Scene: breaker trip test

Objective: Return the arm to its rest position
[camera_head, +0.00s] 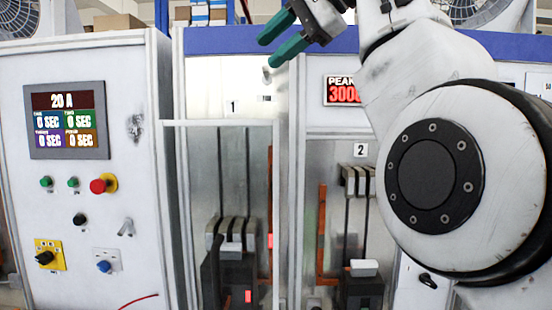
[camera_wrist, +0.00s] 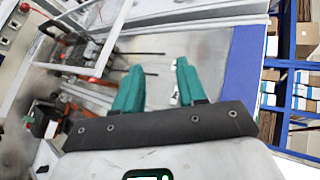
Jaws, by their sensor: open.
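My gripper (camera_head: 285,38) is raised at the top middle of the head view, with its two green fingers apart and nothing between them. It is in front of the blue top band of the breaker cabinet, above bay 1. In the wrist view my gripper (camera_wrist: 153,88) shows both green fingers open and empty, with the metal panel behind them. My white arm reaches in from the right in the head view and hides part of the cabinet around bay 2.
A control panel (camera_head: 85,190) with a screen (camera_head: 66,120) and a red button (camera_head: 98,186) stands at left. Bay 1 holds a breaker (camera_head: 232,265) behind a framed door (camera_head: 217,123); bay 2 holds another breaker (camera_head: 362,285). Shelves with boxes (camera_wrist: 300,95) are at right in the wrist view.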

